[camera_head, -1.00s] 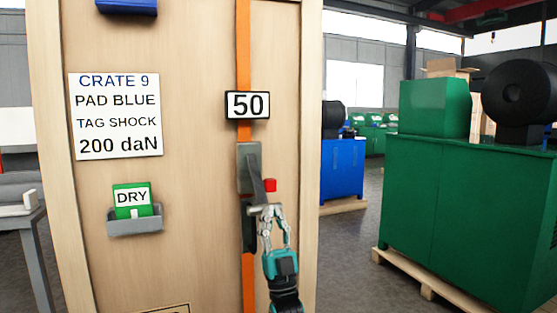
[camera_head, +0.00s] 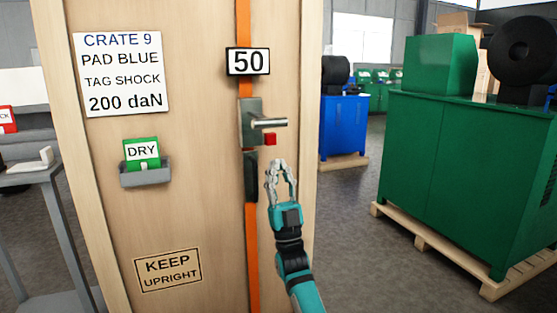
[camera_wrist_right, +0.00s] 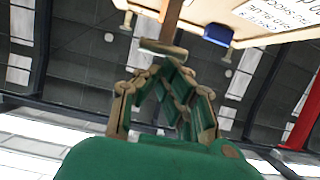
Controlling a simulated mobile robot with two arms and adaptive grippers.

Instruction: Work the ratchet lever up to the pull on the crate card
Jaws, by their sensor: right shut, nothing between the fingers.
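The crate card (camera_head: 122,74) reads CRATE 9, PAD BLUE, TAG SHOCK, 200 daN. The readout (camera_head: 248,62) on the orange strap (camera_head: 252,215) shows 50. Below it is the grey ratchet (camera_head: 250,112), its lever (camera_head: 269,123) sticking out to the right, about level, with a red block (camera_head: 270,139) just under it. My right gripper (camera_head: 278,163) is shut and empty below the lever, apart from it. In the right wrist view the gripper (camera_wrist_right: 168,66) points up toward what seems to be the lever bar (camera_wrist_right: 163,47). My left gripper is not in view.
A green DRY tag (camera_head: 142,150) sits in a grey holder (camera_head: 146,175) on the crate. A KEEP UPRIGHT label (camera_head: 168,270) is below. A grey table (camera_head: 38,178) stands left; a green machine (camera_head: 455,170) on a pallet stands right. Floor between crate and machine is clear.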

